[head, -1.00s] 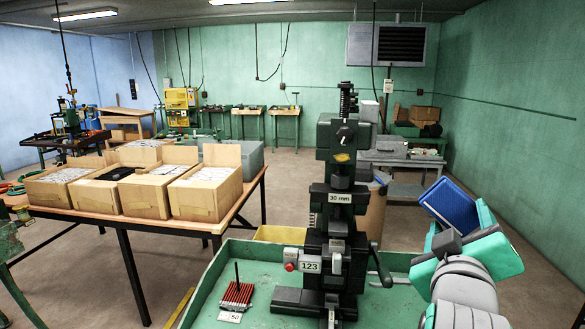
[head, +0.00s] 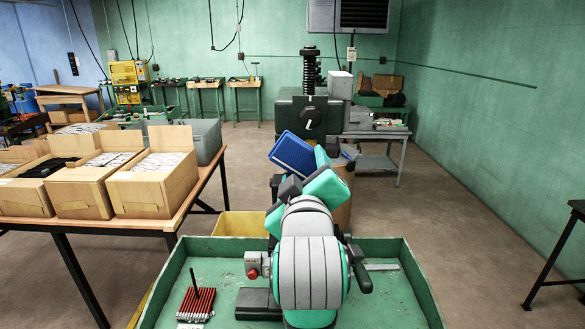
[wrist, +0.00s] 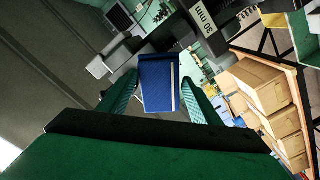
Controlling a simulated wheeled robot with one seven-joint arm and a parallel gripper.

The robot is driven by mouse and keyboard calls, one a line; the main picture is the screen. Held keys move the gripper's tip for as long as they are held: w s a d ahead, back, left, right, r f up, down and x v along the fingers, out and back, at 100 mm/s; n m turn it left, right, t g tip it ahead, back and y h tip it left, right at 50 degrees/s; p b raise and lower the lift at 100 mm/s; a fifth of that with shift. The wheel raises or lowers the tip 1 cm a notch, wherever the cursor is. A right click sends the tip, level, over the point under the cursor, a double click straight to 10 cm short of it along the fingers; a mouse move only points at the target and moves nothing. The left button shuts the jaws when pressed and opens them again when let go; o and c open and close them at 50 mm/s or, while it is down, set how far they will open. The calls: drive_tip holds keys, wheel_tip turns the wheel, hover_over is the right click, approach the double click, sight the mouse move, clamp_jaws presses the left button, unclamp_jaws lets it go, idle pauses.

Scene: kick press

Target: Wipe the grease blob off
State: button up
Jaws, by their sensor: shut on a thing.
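A blue cloth or pad (head: 293,154) is held in my gripper (head: 305,178), raised in front of the press. In the wrist view, the two green fingers of my gripper (wrist: 160,92) are shut on the blue pad (wrist: 158,84), one at each side. I cannot make out the grease blob in any view.
The green tray bench (head: 397,300) has raised edges. Open cardboard boxes (head: 152,190) stand on a table at left. Floor at right is clear up to a dark table (head: 562,250).

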sight(298, 165)
drive_tip(key=shift+w+a, duration=0.15)
drive_tip(key=shift+w, duration=0.3)
drive_tip(key=shift+w+d, duration=0.1)
drive_tip(key=shift+d, duration=0.1)
drive_tip(key=shift+w+a, duration=0.65)
drive_tip(key=shift+w, duration=0.25)
drive_tip(key=shift+w+d, duration=0.35)
drive_tip(key=shift+w, duration=0.5)
drive_tip(key=shift+w, duration=0.15)
drive_tip(key=shift+w, duration=0.35)
drive_tip(key=shift+w+a, duration=0.1)
drive_tip(key=shift+w, duration=0.1)
drive_tip(key=shift+w, duration=0.2)
